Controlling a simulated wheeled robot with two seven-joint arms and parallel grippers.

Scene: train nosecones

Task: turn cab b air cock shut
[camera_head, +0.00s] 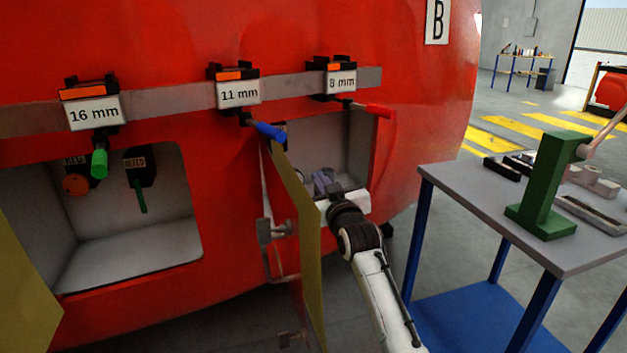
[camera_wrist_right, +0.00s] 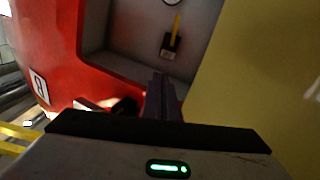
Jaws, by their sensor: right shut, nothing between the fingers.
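The red nosecone carries a B plate (camera_head: 437,22). My right gripper (camera_head: 323,183) reaches into its right-hand recess (camera_head: 356,150); its fingers are together with nothing between them. In the right wrist view the closed fingers (camera_wrist_right: 162,97) point into the grey recess. Beyond and apart from them, a yellow lever (camera_wrist_right: 175,27) on a dark body (camera_wrist_right: 168,52) is on the recess wall; its label is unreadable, so I cannot confirm it is the air cock. My left gripper is out of view.
An open yellow hatch door (camera_head: 307,255) stands close left of my right arm. Blue (camera_head: 268,131) and red (camera_head: 375,110) handles project above the recess. A tool table (camera_head: 470,195) stands right.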

